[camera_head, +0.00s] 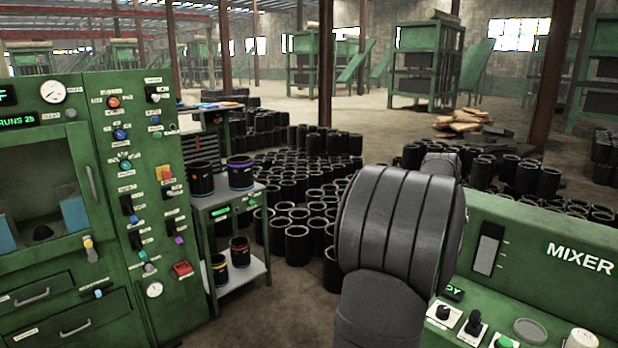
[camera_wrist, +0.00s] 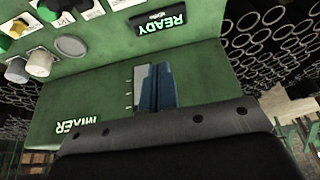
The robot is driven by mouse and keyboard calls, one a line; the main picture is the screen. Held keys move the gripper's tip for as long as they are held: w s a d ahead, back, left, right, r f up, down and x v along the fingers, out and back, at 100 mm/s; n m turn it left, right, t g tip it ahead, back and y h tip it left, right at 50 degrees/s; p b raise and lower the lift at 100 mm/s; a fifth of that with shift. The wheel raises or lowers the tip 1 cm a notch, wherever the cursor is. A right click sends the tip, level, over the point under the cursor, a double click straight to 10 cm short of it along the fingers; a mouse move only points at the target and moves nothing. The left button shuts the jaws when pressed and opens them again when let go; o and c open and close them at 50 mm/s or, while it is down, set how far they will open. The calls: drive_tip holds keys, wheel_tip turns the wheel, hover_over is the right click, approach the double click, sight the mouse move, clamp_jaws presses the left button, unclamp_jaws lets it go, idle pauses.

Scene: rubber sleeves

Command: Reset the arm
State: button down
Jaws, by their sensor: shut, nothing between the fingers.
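My gripper (camera_wrist: 157,90) shows in the wrist view as narrow blue-grey fingers closed together, with nothing between them. They point toward the green mixer panel (camera_wrist: 95,95), which appears upside down, and they partly cover a pale slot with tick marks. Whether they touch the panel I cannot tell. In the head view my dark grey arm rises in front of the mixer (camera_head: 545,240), and my gripper is hidden from that view.
A green control cabinet (camera_head: 110,230) with knobs and drawers stands at left. Beside it a small shelf cart (camera_head: 235,198) holds several black sleeves. Many black sleeves (camera_head: 290,215) stand on the floor behind my arm. The mixer's knobs (camera_head: 475,325) are at lower right.

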drive_tip(key=shift+x, duration=1.4)
idle(1.0)
